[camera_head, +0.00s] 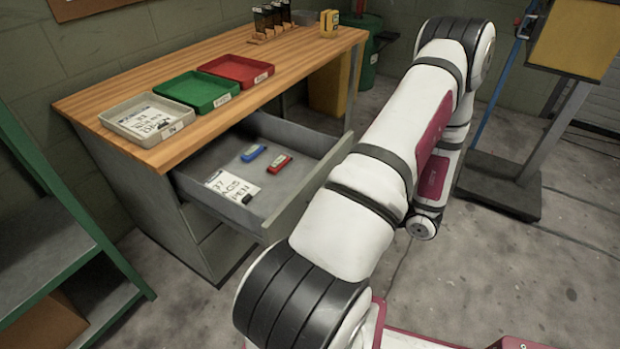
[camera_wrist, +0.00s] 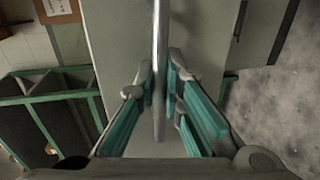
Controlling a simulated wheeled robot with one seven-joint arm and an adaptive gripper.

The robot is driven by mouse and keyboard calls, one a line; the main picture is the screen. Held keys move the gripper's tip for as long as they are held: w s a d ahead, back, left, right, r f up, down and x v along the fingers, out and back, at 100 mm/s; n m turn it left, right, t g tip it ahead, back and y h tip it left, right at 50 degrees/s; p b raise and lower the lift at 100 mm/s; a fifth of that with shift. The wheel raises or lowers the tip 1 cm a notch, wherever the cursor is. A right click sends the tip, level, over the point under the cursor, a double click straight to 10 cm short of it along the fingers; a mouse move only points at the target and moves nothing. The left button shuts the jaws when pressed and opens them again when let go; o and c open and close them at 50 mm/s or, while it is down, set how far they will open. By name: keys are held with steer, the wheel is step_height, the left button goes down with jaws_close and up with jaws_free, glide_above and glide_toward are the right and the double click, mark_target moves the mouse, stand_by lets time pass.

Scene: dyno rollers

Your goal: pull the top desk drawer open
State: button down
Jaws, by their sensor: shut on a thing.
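The top desk drawer (camera_head: 300,203) stands well out from the wooden-topped desk (camera_head: 290,88) in the head view. A blue item (camera_head: 253,153), a red item (camera_head: 279,163), a small dark item and a printed paper (camera_head: 232,186) lie inside it. In the wrist view, the long grey handle bar (camera_wrist: 160,40) runs between the teal-padded fingers of my gripper (camera_wrist: 163,78). My gripper is shut on this handle. In the head view my arm hides the gripper and handle.
A grey tray (camera_head: 182,131), a green tray (camera_head: 198,104) and a red tray (camera_head: 236,82) sit on the desk. A green shelf rack (camera_head: 75,225) stands at the left. A stand (camera_head: 500,185) is at the right. Bare floor (camera_head: 510,270) lies right of my arm.

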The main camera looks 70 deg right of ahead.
steer(key=shift+f+p+v, duration=0.2)
steer(key=shift+v, duration=0.8)
steer(key=shift+f+p+v, duration=0.15)
steer(key=shift+p+v, duration=0.05)
steer(key=shift+v, duration=0.8)
steer(key=shift+s, duration=0.1)
steer(key=c, duration=1.7)
jaws_free()
steer(key=shift+s, duration=0.1)
steer(key=v, duration=1.1)
steer(key=shift+s+r, duration=0.1)
steer(key=shift+s, duration=0.3)
